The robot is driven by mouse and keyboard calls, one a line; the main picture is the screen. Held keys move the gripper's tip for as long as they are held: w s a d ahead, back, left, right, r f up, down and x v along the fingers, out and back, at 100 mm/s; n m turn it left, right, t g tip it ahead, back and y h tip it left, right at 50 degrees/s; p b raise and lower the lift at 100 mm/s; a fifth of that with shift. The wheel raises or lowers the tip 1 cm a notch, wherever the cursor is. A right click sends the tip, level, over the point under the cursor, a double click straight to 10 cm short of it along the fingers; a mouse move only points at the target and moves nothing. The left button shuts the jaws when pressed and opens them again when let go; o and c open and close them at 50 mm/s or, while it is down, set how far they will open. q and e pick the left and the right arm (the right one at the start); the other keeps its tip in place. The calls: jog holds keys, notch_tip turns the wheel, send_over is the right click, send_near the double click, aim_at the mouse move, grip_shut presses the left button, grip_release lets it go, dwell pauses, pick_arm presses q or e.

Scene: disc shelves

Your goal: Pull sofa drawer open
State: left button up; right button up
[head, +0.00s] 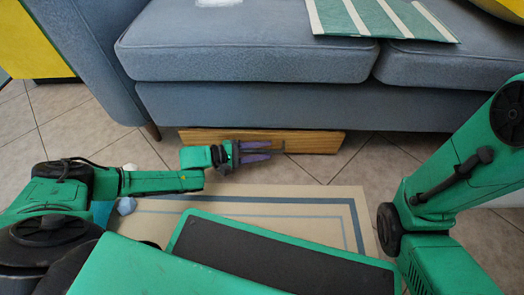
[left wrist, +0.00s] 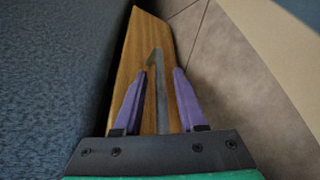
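The sofa drawer (head: 318,142) shows as a wooden front low under the blue-grey sofa (head: 250,45). In the left wrist view the wooden drawer (left wrist: 136,42) carries a thin grey bar handle (left wrist: 157,80). A small part of the handle (head: 284,147) also shows in the head view. My left gripper (head: 270,151) is at the drawer front with its purple fingers apart. In the left wrist view the left gripper (left wrist: 164,71) has one finger on each side of the handle, with gaps visible. How far out the drawer is, I cannot tell. My right gripper is out of view.
A beige rug (head: 335,200) with blue border lines lies on the tiled floor (head: 95,128) in front. A striped green and white item (head: 380,17) lies on the seat. A small bluish object (head: 126,206) is near my left forearm. Floor is clear right of the drawer.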

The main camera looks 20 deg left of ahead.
pick_arm(q)
grip_shut()
dwell(1.2)
